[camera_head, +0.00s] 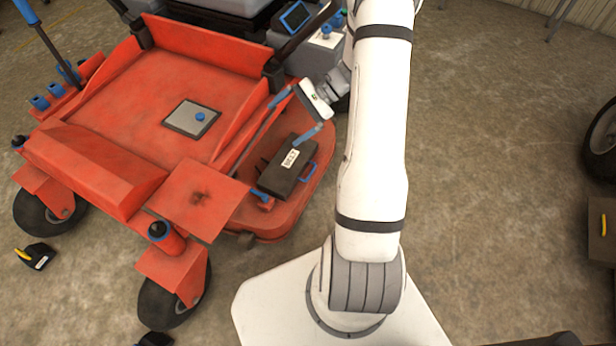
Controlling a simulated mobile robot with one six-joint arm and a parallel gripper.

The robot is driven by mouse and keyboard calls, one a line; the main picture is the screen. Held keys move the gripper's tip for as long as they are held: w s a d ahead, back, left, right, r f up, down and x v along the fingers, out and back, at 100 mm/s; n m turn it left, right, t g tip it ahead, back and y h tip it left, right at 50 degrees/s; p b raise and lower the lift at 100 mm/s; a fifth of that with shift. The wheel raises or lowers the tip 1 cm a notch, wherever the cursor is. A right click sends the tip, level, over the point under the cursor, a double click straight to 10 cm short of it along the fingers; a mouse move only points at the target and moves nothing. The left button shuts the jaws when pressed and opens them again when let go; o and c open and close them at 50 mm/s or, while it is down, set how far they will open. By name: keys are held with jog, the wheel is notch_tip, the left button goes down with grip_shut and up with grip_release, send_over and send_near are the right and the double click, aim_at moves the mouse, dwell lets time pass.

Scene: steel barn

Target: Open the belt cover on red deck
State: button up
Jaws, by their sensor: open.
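The belt cover (275,178) is a dark box with a white label reading BELT, lying on the right side of the red mower deck (296,205). It looks closed. A blue handle (309,172) sits on its right side, and a small blue part (260,195) is at its lower left corner. My gripper (284,125) is above and behind the cover, with its two blue fingers apart and nothing between them. The lower finger is near the cover's far end in the picture; I cannot tell the height gap between them.
The red footplate (135,90) holds a grey plate with a blue knob (200,117). A grey console with a screen (295,17) stands behind. A front caster wheel (175,295) is at lower left. Floor at right is mostly clear.

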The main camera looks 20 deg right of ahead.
jog(key=w+d+f+m+t+y+b, duration=0.1)
jog(key=w+d+f+m+t+b, duration=0.2)
jog(key=f, duration=0.8)
jog(key=d+f+m+t+y+b, duration=0.25)
jog(key=d+f+m+b, duration=0.2)
jog(key=f, duration=0.65)
jog(key=m+t+h+b, duration=0.4)
jog(key=m+t+b, duration=0.1)
jog(key=m+t, duration=0.3)
send_near(311, 173)
jog(key=x, duration=0.3)
jog(key=shift+n, duration=0.25)
jog(key=x, duration=0.2)
jog(key=b+x, duration=0.1)
jog(key=x, duration=0.4)
jog(key=shift+w+d+f, duration=0.1)
jog(key=shift+f, duration=0.2)
jog(key=shift+c, duration=0.6)
